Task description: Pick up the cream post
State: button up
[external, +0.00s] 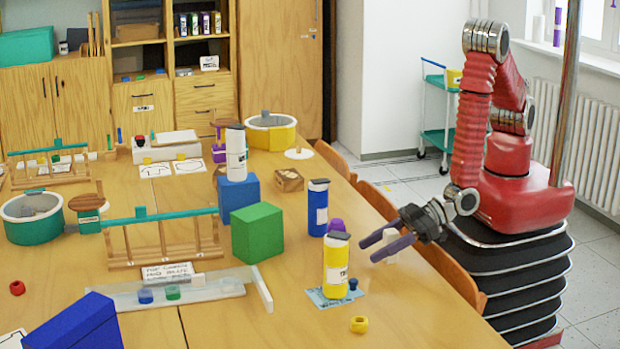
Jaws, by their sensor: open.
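A small cream post (391,236) stands near the right edge of the wooden table. It shows between and just behind the two purple fingers of my gripper (369,251), which partly hide it. My gripper is open, reaching in from the right and pointing left, low over the table. I cannot tell whether the fingers touch the post.
A yellow bottle (337,268) on a blue card stands just left of my fingertips. A blue bottle (317,210) and a purple piece (335,225) stand behind it. A green cube (257,232) is farther left. Chairs (452,272) line the table's right edge.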

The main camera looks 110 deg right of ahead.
jog(key=shift+c, duration=0.5)
grip_shut()
dwell(0.3)
notch_tip(320, 180, up, 10)
dwell(0.8)
dwell(0.5)
